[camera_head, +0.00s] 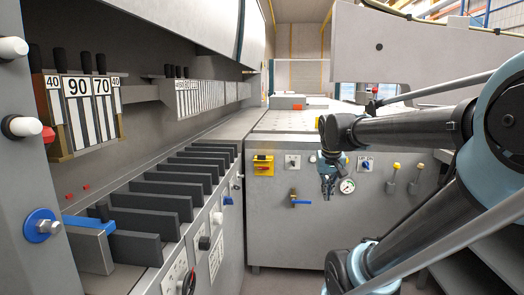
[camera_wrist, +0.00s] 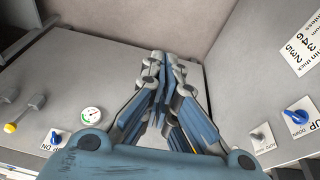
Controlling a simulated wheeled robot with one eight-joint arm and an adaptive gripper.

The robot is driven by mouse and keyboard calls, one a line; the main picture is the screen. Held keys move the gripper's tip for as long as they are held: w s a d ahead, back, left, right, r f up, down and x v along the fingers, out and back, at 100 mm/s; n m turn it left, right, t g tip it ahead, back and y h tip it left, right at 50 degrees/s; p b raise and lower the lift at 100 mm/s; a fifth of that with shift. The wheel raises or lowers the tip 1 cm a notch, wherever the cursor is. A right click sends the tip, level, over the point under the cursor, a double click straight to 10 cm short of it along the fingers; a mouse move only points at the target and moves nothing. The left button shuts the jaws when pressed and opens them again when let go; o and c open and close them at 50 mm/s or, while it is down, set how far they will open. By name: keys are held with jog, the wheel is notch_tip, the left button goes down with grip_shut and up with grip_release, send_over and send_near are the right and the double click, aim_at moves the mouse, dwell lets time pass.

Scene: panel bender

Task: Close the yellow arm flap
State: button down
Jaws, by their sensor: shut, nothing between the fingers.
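On the grey front panel, a small yellow fitting (camera_head: 263,165) with dark and red parts sits near the inner corner; it is the clearest yellow piece that could be the yellow arm flap. I cannot tell the flap's angle. My gripper (camera_head: 327,188) hangs to the right of it in the head view, fingers down, in front of the panel and apart from the yellow fitting. In the wrist view my gripper (camera_wrist: 160,62) has its fingers together and empty. A bit of yellow (camera_wrist: 184,139) shows beside and partly behind the fingers there.
A pressure gauge (camera_head: 347,186) is close beside my gripper. A blue-handled valve (camera_head: 300,202) and levers with yellow knobs (camera_head: 397,166) stick out from the panel. The bender's row of dark plates (camera_head: 150,205) lies left. Floor shows below the panel.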

jog(key=w+a+r+t, duration=0.1)
jog(key=w+a+r, duration=0.45)
jog(key=w, duration=0.35)
jog(key=w+a+r, duration=0.4)
jog(key=w+r, duration=0.2)
jog(key=w, duration=0.3)
jog(key=w+a+r+t, duration=0.1)
jog(key=w+a+r, duration=0.2)
jog(key=w+a, duration=0.55)
jog(key=w+a+r+t, duration=0.1)
jog(key=w+a+r, duration=0.2)
jog(key=w+a, duration=0.5)
send_over(262, 160)
jog(key=w, duration=0.2)
notch_tip(262, 160, down, 11)
jog(key=shift+a+f, duration=0.1)
jog(key=shift+f, duration=0.1)
jog(key=shift+s+f, duration=0.1)
jog(key=shift+f, duration=0.5)
jog(key=shift+d, duration=0.2)
